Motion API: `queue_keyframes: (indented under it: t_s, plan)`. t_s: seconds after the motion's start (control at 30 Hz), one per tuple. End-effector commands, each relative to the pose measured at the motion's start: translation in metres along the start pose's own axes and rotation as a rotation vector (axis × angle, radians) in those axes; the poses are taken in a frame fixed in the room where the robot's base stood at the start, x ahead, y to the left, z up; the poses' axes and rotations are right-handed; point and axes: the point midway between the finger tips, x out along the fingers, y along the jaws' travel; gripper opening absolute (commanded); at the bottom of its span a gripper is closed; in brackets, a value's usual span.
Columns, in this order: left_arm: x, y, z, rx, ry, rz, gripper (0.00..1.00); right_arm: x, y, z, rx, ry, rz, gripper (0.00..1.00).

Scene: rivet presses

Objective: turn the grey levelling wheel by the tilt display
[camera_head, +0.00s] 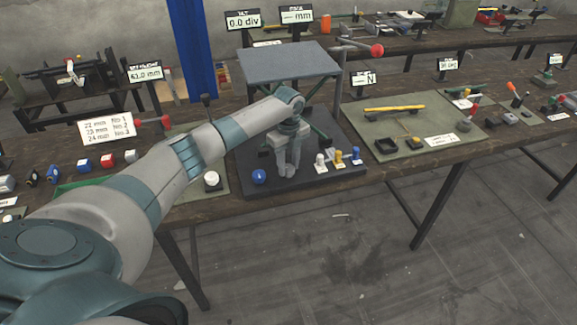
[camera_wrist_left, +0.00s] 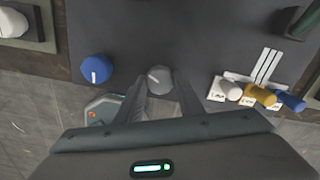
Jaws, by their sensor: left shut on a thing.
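The grey levelling wheel (camera_wrist_left: 159,77) is a round grey knob with a pale pointer line, seen in the left wrist view on the dark base plate (camera_wrist_left: 200,35). My left gripper (camera_wrist_left: 160,88) is shut on it, with one finger on each side. In the head view my left gripper (camera_head: 287,171) points down at the plate's front and hides the wheel. The tilt display (camera_head: 243,20) reads 0.0 div at the back. My right gripper is not in view.
A blue knob (camera_wrist_left: 96,68) stands left of the grey wheel; it also shows in the head view (camera_head: 259,177). White, yellow and blue pegs (camera_head: 338,158) stand to the right. A raised grey platform (camera_head: 288,63) is behind my gripper.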

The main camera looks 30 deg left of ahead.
Motion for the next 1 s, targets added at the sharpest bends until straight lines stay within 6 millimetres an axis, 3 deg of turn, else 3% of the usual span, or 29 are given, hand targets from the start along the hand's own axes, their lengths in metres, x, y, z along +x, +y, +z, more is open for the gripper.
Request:
queue_keyframes:
  t_s: [0.3, 0.8, 0.83, 0.87, 0.9, 1.0]
  plan:
    - [-0.0013, -0.0009, 0.0009, 0.145, -0.001, -0.003, 0.12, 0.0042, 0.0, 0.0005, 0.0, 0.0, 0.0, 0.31]
    - [-0.0017, -0.0009, 0.0009, 0.17, -0.002, -0.003, 0.12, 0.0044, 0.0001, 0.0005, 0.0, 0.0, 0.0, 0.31]
    - [-0.0017, -0.0009, 0.0009, 0.17, -0.002, -0.003, 0.39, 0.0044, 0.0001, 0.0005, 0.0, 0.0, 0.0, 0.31]
    - [-0.0017, -0.0009, 0.0009, 0.17, -0.002, -0.003, 0.46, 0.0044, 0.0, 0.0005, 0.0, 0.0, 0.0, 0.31]
    - [-0.0016, -0.0008, 0.0009, 0.17, -0.001, -0.003, 0.53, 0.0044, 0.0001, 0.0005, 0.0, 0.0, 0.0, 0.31]
    - [-0.0011, -0.0006, 0.0006, 0.17, -0.001, -0.002, 0.53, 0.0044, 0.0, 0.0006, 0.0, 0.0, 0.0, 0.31]
